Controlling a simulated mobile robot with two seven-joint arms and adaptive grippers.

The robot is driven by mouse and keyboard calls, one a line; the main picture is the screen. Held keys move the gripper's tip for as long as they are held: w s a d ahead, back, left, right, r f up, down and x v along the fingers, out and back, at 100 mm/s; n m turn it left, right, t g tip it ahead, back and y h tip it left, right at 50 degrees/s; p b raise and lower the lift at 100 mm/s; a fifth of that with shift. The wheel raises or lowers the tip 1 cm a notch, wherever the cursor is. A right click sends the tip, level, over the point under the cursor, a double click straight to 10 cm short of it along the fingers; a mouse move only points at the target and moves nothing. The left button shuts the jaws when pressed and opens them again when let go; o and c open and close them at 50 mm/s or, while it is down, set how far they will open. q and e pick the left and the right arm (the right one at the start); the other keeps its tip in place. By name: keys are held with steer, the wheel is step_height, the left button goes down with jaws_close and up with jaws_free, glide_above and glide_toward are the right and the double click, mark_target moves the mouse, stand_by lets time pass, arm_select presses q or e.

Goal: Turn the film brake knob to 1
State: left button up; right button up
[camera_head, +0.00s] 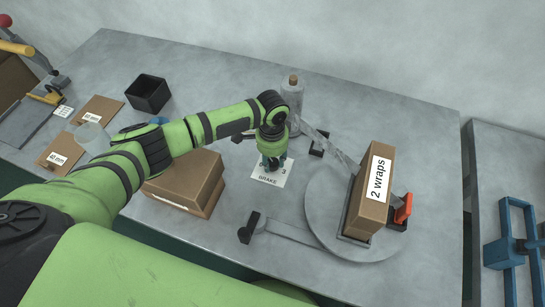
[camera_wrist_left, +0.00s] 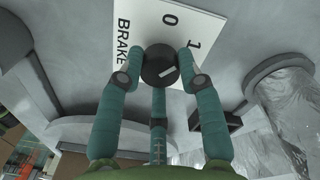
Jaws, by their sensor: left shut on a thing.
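The film brake plate (camera_head: 268,177) is a white card marked BRAKE on the table, partly hidden by my left gripper (camera_head: 272,163) in the head view. In the left wrist view the plate (camera_wrist_left: 135,22) shows BRAKE, 0 and 1; its other marks are hidden or out of view. The round black brake knob (camera_wrist_left: 159,62) has a short white mark on it; I cannot tell for certain which number it points at. My left gripper (camera_wrist_left: 160,68) is shut on the knob, with one teal finger on either side. My right gripper is not in view.
A grey turntable (camera_head: 325,218) carries a box labelled 2 wraps (camera_head: 372,190) to the right. A brown box (camera_head: 187,183) sits left of the plate, below my arm. A grey bottle (camera_head: 292,95) stands behind the gripper. An open black bin (camera_head: 148,93) stands farther left.

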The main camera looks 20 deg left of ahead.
mark_target(272, 161)
arm_select(q)
steer(key=shift+s+f+m, duration=0.1)
steer(key=shift+m, duration=1.8)
steer(key=o, duration=1.1)
steer(key=shift+o, duration=0.2)
steer(key=shift+r, duration=0.5)
step_height(272, 161, up, 11)
steer(key=shift+w, duration=0.2)
